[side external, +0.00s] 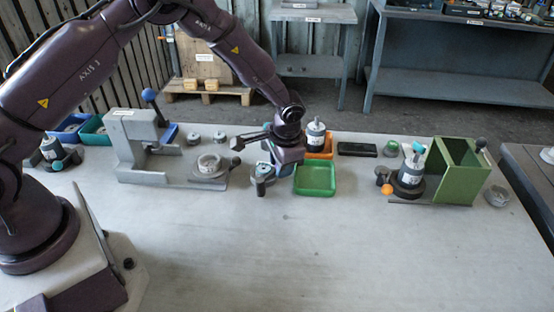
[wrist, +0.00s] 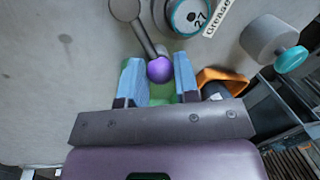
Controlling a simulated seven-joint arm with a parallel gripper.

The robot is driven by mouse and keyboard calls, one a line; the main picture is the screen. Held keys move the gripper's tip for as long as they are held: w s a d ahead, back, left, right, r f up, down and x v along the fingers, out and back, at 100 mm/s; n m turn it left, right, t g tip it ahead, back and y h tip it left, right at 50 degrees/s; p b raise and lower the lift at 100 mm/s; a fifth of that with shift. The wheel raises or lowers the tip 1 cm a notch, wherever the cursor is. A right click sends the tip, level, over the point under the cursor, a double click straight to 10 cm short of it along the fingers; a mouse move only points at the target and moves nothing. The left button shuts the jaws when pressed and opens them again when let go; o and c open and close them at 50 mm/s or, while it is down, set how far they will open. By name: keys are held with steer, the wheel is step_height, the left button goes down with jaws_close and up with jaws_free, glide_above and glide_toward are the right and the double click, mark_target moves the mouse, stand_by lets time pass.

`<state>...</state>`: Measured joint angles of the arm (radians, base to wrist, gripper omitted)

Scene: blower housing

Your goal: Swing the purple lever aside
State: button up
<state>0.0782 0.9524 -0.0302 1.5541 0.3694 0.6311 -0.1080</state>
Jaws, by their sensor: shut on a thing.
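The purple lever shows in the wrist view as a grey arm with a round purple knob (wrist: 160,69) at its end. The arm runs up and left from the knob to a round grey hub. My gripper (wrist: 158,72) has its two blue fingers on either side of the knob and is shut on it. In the side external view my gripper (side external: 278,166) is low over the table, beside a small teal-topped canister (side external: 262,171). The knob is hidden there behind the gripper. The canister also shows at the top of the wrist view (wrist: 188,14), marked 27, beside the lever.
A green tray (side external: 315,192) lies just right of my gripper, with an orange bin (side external: 328,152) behind it holding a labelled canister (side external: 316,133). A grey clamp frame (side external: 130,145) stands left and a green box fixture (side external: 458,170) right. The table's front is clear.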

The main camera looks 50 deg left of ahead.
steer(key=m, duration=0.1)
steer(key=d+m, duration=0.1)
steer(key=m, duration=0.1)
steer(key=d+m, duration=0.1)
steer(key=shift+s+d+m+t, duration=0.1)
steer(key=shift+s+m+t, duration=0.2)
steer(key=shift+s+t, duration=0.1)
steer(key=shift+s+d+m+h, duration=0.25)
steer(key=shift+d+m, duration=0.1)
steer(key=shift+m, duration=0.5)
steer(key=shift+s+d+m+h, duration=0.25)
steer(key=shift+d+m, duration=0.05)
steer(key=shift+m, duration=0.55)
steer(key=o, duration=0.9)
steer(key=r, duration=0.4)
steer(key=s+d+r, duration=0.1)
steer(key=r, duration=0.3)
steer(key=s+r, duration=0.1)
steer(key=r, duration=0.3)
steer(key=shift+s+d+r, duration=0.1)
steer(key=shift+d+r, duration=0.1)
steer(key=shift+r, duration=0.15)
